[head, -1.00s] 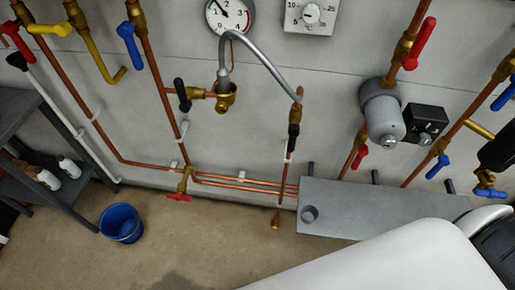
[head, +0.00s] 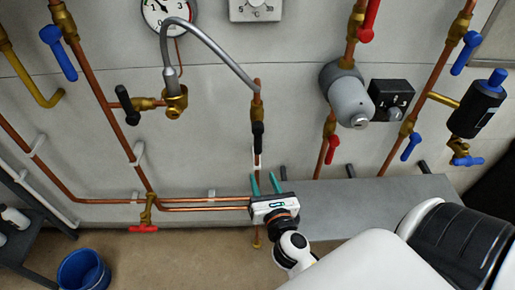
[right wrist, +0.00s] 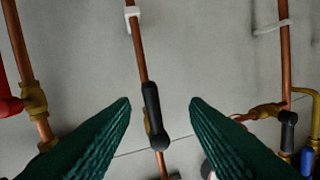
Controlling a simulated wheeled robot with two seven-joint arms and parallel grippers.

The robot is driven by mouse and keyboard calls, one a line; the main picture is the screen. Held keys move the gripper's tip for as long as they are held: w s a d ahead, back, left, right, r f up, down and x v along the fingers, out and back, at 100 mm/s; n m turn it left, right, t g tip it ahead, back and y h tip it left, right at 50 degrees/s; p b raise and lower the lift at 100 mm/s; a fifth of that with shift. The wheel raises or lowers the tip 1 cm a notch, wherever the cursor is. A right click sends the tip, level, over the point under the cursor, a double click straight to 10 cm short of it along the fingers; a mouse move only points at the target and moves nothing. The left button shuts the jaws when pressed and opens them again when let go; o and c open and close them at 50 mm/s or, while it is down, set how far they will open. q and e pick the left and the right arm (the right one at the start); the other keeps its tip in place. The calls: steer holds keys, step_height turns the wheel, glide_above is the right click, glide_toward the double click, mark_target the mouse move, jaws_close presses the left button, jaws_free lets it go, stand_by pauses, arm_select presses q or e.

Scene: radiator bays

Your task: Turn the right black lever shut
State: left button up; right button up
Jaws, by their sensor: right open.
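The right black lever (head: 258,136) hangs downward, roughly in line with its vertical copper pipe, below a brass valve body (head: 256,107). My right gripper (head: 266,182) is below it, its two green fingers apart and pointing up toward the wall. In the right wrist view the black lever (right wrist: 153,117) shows in the gap between the two fingertips (right wrist: 160,103), farther off, with nothing gripped. The left black lever (head: 124,104) is on a side branch to the left, and also shows at the right of the wrist view (right wrist: 288,130). My left gripper is out of view.
A grey shelf (head: 370,203) juts from the wall right of my right gripper. A grey pump (head: 345,95) and a red lever (head: 332,149) are to the right. A grey hose (head: 215,43) arches above. A blue bucket (head: 84,270) stands on the floor.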

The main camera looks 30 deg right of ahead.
mark_target(259, 143)
steer(key=shift+n+t+h, duration=0.4)
steer(key=shift+n+h, duration=0.1)
steer(key=shift+n, duration=0.3)
steer(key=w+d+r+p, duration=0.1)
steer(key=w, duration=0.2)
steer(key=w+d+r+p, duration=0.1)
steer(key=w+d, duration=0.1)
steer(key=w, duration=0.1)
steer(key=w+d+r, duration=0.1)
steer(key=w+d, duration=0.1)
steer(key=w, duration=0.1)
steer(key=shift+w+r+p, duration=0.35)
steer(key=shift+p, duration=0.05)
steer(key=shift+w+d, duration=0.2)
steer(key=shift+w, duration=0.35)
jaws_close()
